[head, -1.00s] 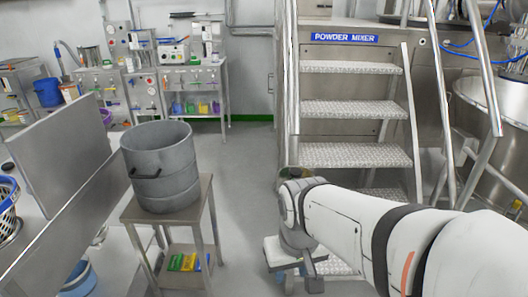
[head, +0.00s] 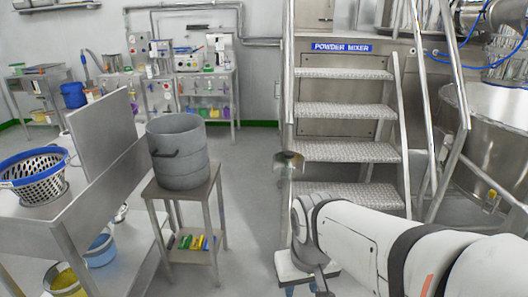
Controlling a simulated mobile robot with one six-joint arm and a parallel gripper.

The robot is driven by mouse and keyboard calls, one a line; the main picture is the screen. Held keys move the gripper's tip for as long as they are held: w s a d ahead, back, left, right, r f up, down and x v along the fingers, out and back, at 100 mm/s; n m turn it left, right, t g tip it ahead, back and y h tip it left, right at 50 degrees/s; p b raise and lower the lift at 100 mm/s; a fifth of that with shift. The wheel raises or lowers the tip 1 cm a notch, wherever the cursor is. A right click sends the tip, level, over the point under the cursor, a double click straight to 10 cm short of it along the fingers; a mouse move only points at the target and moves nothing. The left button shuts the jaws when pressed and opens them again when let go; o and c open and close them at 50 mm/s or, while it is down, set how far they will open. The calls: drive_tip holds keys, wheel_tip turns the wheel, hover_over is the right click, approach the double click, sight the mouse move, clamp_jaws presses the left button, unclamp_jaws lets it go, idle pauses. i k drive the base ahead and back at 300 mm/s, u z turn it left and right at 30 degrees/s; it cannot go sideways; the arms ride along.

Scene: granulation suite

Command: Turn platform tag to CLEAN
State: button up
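The metal platform stairs (head: 345,151) stand right of centre in the head view, with a blue "POWDER MIXER" sign (head: 342,48) above the top step. I cannot make out a tag with readable CLEAN lettering. A small round metallic piece (head: 288,160) shows at the left side of the stairs, above my arm; I cannot tell what it is. My white arm reaches in from the lower right. Its end, with my gripper (head: 318,280), is low in front of the stairs' foot, apart from the sign. The fingers are too unclear to read, and I see nothing held.
A grey drum (head: 179,153) stands on a small steel table (head: 200,186) left of my arm. A bench with a blue-rimmed basket (head: 35,175) is at far left. Handrails (head: 290,80) flank the stairs. Floor between table and stairs is clear.

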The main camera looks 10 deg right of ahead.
sight(289, 155)
drive_tip(key=u, duration=0.15)
drive_tip(key=i, duration=0.85)
drive_tip(key=z, duration=0.05)
